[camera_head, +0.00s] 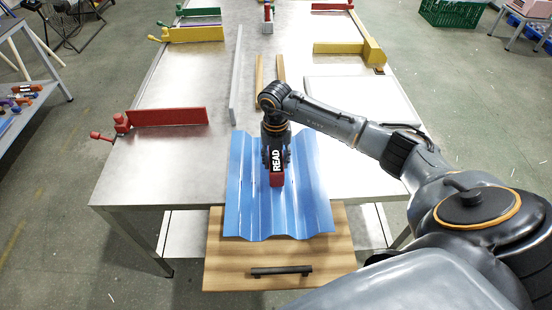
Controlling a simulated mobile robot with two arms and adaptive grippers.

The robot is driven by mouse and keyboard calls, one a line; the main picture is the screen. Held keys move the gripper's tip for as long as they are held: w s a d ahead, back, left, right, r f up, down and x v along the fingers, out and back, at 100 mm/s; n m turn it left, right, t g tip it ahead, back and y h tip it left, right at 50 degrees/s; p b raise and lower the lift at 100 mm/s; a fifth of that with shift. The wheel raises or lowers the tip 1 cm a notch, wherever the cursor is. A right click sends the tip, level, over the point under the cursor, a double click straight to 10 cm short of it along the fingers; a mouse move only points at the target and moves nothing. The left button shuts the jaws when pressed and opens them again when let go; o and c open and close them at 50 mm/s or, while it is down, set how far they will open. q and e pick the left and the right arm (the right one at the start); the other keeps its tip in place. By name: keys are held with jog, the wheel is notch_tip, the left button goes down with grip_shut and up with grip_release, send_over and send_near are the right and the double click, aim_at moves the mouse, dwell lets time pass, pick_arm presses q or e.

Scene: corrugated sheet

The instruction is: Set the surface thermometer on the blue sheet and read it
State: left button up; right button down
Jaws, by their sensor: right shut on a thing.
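The blue corrugated sheet (248,205) lies at the near edge of the metal table, partly out over a wooden drawer front. My right gripper (276,165) points down over the middle of the sheet. It is shut on a dark red device (277,180), which seems to be the surface thermometer, with a black face marked READ. The device is at or just above the ridges; I cannot tell whether it touches. The fingers are mostly hidden behind the device and wrist. My left gripper is not in view.
The metal table (185,160) has red (165,117), yellow and green clamp bars along its sides. A grey upright strip (236,75) and two wooden strips stand beyond the sheet. A white panel (365,98) lies at right. The wooden drawer (225,265) with black handle juts out in front.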

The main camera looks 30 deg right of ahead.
aim_at(276, 158)
jog(key=shift+f, duration=0.1)
dwell(0.4)
jog(key=c, duration=0.8)
grip_release()
jog(key=shift+o, duration=0.3)
notch_tip(276, 158, up, 12)
jog(key=shift+w, duration=0.1)
